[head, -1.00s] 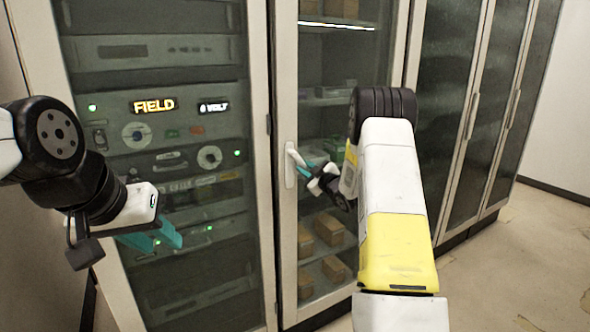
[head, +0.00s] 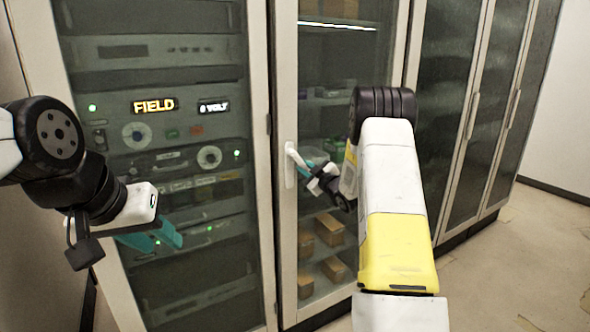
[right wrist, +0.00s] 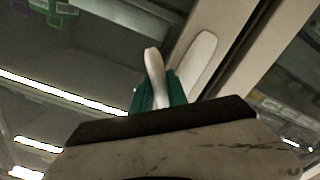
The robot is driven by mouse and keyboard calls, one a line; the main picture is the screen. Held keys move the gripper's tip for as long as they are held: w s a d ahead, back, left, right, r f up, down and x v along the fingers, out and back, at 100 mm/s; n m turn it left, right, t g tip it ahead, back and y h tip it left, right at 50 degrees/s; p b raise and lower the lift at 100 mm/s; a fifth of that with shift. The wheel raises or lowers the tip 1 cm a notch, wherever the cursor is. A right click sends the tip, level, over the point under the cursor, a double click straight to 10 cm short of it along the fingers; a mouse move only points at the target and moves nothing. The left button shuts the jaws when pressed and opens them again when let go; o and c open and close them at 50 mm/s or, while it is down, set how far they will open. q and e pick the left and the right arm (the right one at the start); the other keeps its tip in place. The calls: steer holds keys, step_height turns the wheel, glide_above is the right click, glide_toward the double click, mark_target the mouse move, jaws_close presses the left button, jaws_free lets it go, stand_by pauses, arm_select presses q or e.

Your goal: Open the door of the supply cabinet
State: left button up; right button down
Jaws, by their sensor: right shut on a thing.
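The supply cabinet (head: 287,230) stands in the middle of the head view, with a glass door in a pale frame and shelves holding boxes behind it. Its white door handle (head: 290,165) is on the left side of the door frame. My right gripper (head: 302,162) is at the handle, shut on it. In the right wrist view the teal fingers (right wrist: 160,92) sit on both sides of the handle (right wrist: 154,72). The door looks closed. My left gripper (head: 155,238) hangs in front of the rack on the left, away from the handle; its finger gap is unclear.
A rack cabinet (head: 188,105) with lit panels reading FIELD stands to the left. Tall dark glass cabinets (head: 452,95) with long handles stand to the right. The floor (head: 540,245) at the right is clear.

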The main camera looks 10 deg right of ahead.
steer(key=shift+n+g+y, duration=0.4)
steer(key=shift+n+y, duration=0.2)
steer(key=shift+y, duration=0.2)
steer(key=shift+v, duration=2.85)
steer(key=shift+d, duration=0.1)
steer(key=shift+n+g+y, duration=0.5)
steer(key=shift+n+y, duration=0.1)
steer(key=shift+y, duration=0.3)
steer(key=shift+v, duration=2.7)
steer(key=shift+d, duration=0.1)
steer(key=shift+n+g+y, duration=0.6)
steer(key=shift+n+y, duration=0.1)
steer(key=shift+y, duration=0.2)
steer(key=shift+v, duration=2.8)
steer(key=shift+d, duration=0.1)
